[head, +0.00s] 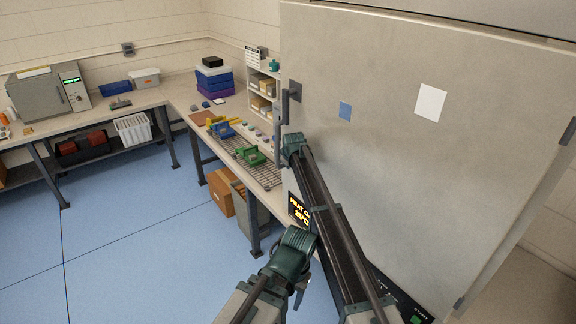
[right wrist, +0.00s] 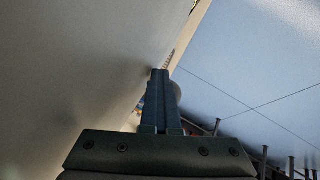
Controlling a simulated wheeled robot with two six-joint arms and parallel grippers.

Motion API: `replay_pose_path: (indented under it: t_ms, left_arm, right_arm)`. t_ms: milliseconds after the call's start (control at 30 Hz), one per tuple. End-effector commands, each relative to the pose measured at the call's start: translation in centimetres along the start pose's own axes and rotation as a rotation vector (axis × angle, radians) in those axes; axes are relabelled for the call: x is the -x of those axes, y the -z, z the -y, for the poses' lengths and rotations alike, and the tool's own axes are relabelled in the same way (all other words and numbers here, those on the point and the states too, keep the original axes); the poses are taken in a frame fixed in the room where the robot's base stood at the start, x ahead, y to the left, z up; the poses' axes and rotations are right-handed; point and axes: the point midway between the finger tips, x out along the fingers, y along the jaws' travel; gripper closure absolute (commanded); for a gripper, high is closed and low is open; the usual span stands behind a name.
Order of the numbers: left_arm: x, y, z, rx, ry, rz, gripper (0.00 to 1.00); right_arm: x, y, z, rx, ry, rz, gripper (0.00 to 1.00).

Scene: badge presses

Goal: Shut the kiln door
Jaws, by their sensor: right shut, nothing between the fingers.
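The kiln door (head: 400,150) is a large pale grey panel filling the right of the head view. A dark handle (head: 291,103) is on its left edge and a dark hinge (head: 567,131) on its right. It looks close to the kiln front; I cannot tell whether it is fully shut. My right arm reaches up along the door's left side, and its gripper is hidden in the head view. In the right wrist view my right gripper (right wrist: 160,74) is shut and empty, beside a pale grey surface.
A dark control panel (head: 299,210) with orange text is low on the kiln. A workbench (head: 205,128) with a wire rack, green and blue presses and stacked boxes (head: 215,82) runs left of it. A smaller oven (head: 45,92) stands far left. Blue floor (head: 130,230) is open.

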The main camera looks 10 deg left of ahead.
Motion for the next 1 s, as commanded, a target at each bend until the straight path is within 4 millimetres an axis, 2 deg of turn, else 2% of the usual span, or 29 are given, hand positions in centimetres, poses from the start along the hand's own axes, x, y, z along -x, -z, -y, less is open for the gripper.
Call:
replay_pose_path:
  t_ms: [33, 267, 800, 1000]
  left_arm:
    - [0.4, 0.0, 0.0, 0.000, 0.000, 0.000, 0.45]
    - [2.3, -0.1, 0.2, 0.004, -0.001, 0.000, 0.45]
    - [10.0, -0.7, 0.9, -0.001, -0.001, 0.003, 0.45]
    - [11.3, -0.7, 1.0, 0.008, -0.002, 0.004, 0.45]
  right_arm:
    - [0.0, -0.3, -1.9, 0.001, -0.031, -0.003, 1.00]
    - [2.3, -0.2, -1.9, 0.000, -0.030, -0.002, 1.00]
    - [12.1, 0.1, -0.7, -0.008, -0.015, 0.005, 1.00]
    - [13.8, 0.1, -0.4, -0.009, -0.012, 0.006, 1.00]
